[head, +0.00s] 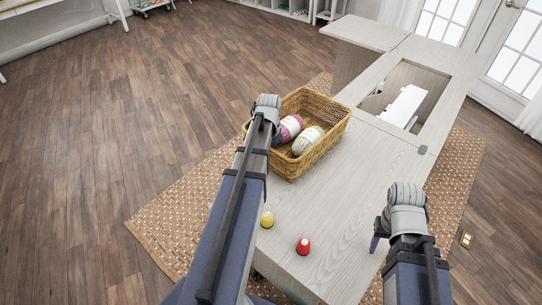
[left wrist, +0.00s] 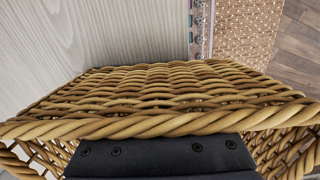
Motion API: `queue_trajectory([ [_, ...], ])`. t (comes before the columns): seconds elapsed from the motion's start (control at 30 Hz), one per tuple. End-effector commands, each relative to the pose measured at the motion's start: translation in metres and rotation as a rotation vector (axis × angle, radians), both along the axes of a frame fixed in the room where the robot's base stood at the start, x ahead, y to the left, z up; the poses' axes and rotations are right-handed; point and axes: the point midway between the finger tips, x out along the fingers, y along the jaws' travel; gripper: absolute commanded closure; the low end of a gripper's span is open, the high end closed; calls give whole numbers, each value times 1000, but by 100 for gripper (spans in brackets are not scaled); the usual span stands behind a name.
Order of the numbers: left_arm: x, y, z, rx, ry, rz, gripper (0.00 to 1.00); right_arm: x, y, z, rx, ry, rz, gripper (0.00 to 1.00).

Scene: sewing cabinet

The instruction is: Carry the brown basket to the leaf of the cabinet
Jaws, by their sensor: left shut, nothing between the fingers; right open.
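The brown wicker basket (head: 318,105) is on the pale wood cabinet top (head: 345,215) at its left edge, with a pink-and-white yarn ball (head: 290,127) and a cream yarn ball (head: 307,141) inside. My left gripper (head: 266,122) is at the basket's left side; its fingertips are hidden in the head view. In the left wrist view, the basket's woven wall and rim (left wrist: 160,122) fill the middle, right against my dark gripper (left wrist: 160,157). It is shut. My right gripper (head: 378,236) is open and empty over the right edge. A flat panel (head: 365,33) at the far end may be the leaf.
A yellow spool (head: 267,219) and a red spool (head: 303,246) stand on the near part of the top. Beyond the basket, an opening holds a white sewing machine (head: 403,106). The far panel looks bare. A woven rug (head: 170,218) lies below.

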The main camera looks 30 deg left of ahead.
Motion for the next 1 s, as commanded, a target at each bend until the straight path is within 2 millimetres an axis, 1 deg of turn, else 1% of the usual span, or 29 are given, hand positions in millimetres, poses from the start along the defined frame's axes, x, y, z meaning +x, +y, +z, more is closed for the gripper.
queue_trajectory([
  [0.03, -10, 0, 0, 0, 2, 2, 100, 0, 0, 0, 0, 0, 0, 50],
  [0.1, -16, 2, 0, 0, 2, 2, 100, 0, 0, 0, 0, 0, 0, 50],
  [0.47, -13, 2, 0, 0, 2, 1, 100, 0, 0, 0, 0, 0, 0, 50],
  [0.67, 0, 0, 0, 0, 2, -1, 100, 0, 0, 0, 0, 0, 0, 50],
  [0.77, 12, -2, 0, 0, 2, 0, 100, 0, 0, 0, 0, 0, 0, 50],
  [0.87, 29, -5, 0, 1, 3, -1, 100, 0, 0, 0, 0, 0, 0, 50],
  [0.9, 24, -5, 13, 1, 3, 1, 100, 0, 0, 13, 0, 0, 0, 50],
  [1.0, 23, -5, 29, 1, 3, 2, 100, 0, 0, 29, 0, 0, 0, 50],
])
